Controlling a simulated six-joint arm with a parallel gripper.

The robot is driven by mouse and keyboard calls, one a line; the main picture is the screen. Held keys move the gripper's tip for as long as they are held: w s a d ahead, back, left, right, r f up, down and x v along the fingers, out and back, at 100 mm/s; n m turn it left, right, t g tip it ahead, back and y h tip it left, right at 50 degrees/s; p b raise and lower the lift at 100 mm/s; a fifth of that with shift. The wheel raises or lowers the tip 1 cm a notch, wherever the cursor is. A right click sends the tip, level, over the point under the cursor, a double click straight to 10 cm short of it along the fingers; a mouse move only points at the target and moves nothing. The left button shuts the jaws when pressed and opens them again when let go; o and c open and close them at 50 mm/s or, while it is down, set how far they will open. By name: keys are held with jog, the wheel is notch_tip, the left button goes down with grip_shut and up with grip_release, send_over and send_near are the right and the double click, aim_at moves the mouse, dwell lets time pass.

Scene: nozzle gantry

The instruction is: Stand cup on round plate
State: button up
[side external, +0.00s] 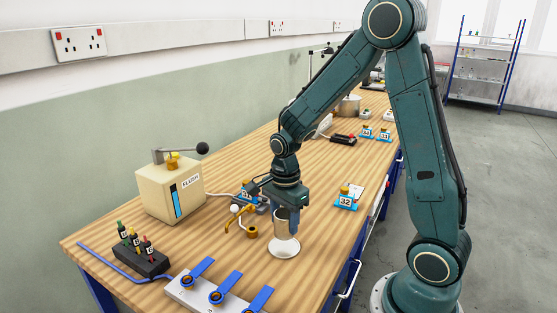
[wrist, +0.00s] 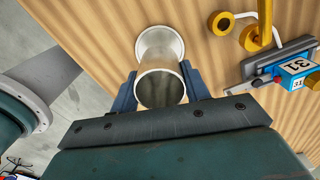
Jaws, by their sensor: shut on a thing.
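A metal cup (side external: 284,226) is upright between the fingers of my gripper (side external: 280,218), which is shut on it. The round white plate (side external: 284,251) lies on the bench directly below the cup. The cup's lower end overlaps the plate in the picture; I cannot tell whether they touch. In the wrist view the cup (wrist: 160,88) shows its open mouth between the two blue fingers (wrist: 159,92). The plate's pale rim (wrist: 163,32) shows beyond the cup's far end.
A brass nozzle on a bent arm (side external: 240,222) stands close left of the cup. A cream box with a lever (side external: 170,190) is further left. A white panel with blue levers (side external: 215,295) is in front. A blue block marked 32 (side external: 346,200) stands to the right.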

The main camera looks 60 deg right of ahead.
aim_at(285, 232)
jog(key=shift+f, duration=0.2)
jog(key=shift+f, duration=1.85)
jog(key=shift+f, duration=0.15)
jog(key=o, duration=1)
notch_tip(285, 232, up, 12)
jog(key=shift+r, duration=0.2)
jog(key=shift+r, duration=0.1)
